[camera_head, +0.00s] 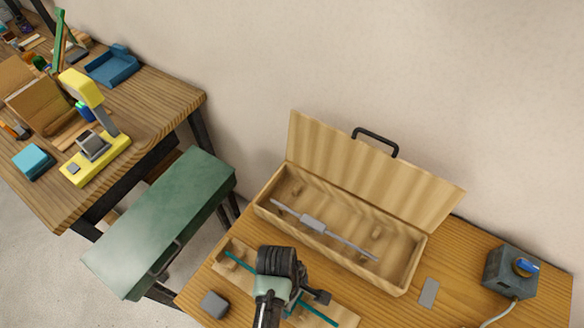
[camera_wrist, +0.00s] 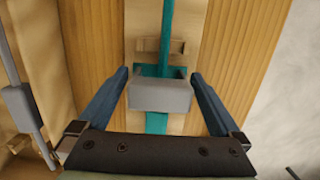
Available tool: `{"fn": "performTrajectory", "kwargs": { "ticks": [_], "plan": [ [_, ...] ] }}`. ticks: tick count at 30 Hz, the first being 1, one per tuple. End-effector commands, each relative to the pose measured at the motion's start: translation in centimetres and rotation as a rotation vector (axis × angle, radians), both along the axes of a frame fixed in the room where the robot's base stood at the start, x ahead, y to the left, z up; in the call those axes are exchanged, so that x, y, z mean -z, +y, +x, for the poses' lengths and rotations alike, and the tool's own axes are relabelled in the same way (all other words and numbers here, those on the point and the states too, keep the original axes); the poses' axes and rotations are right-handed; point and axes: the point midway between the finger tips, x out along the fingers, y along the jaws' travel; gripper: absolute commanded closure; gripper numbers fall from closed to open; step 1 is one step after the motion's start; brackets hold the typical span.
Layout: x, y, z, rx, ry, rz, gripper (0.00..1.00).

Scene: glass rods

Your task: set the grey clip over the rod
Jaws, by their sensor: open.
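A teal rod (camera_head: 320,315) lies along a wooden board (camera_head: 232,249) at the front of the bench. It runs up the middle of the wrist view (camera_wrist: 167,25). The grey clip (camera_wrist: 160,96) sits across the rod in the wrist view, with teal showing above and below it. How deeply it is seated cannot be seen. My gripper (camera_wrist: 160,74) is open, with one blue finger on each side of the clip and a visible gap at each side. In the head view my arm hides the clip and the middle of the rod.
An open wooden box (camera_head: 410,283) behind the board holds a grey rod (camera_head: 350,247) with a thicker sleeve. A dark grey block (camera_head: 214,304) lies left, a flat grey piece (camera_head: 429,292) and a blue-grey device (camera_head: 508,272) right. A green case (camera_head: 165,222) stands left of the bench.

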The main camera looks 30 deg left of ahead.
Motion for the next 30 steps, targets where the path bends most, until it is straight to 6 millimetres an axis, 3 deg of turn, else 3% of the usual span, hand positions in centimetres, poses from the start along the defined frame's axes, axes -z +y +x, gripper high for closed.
{"fn": "performTrajectory", "kwargs": {
  "ticks": [5,18,24,30],
  "plan": [
    [-1.9,0.3,0.1,-0.001,-0.003,0.002,0.0],
    [-10.8,1.7,0.2,-0.002,-0.005,0.002,0.0],
    [-12.5,1.9,0.1,-0.001,-0.002,0.0,0.0],
    [-12.7,1.9,0.0,-0.001,0.0,0.0,0.0]
  ]
}}
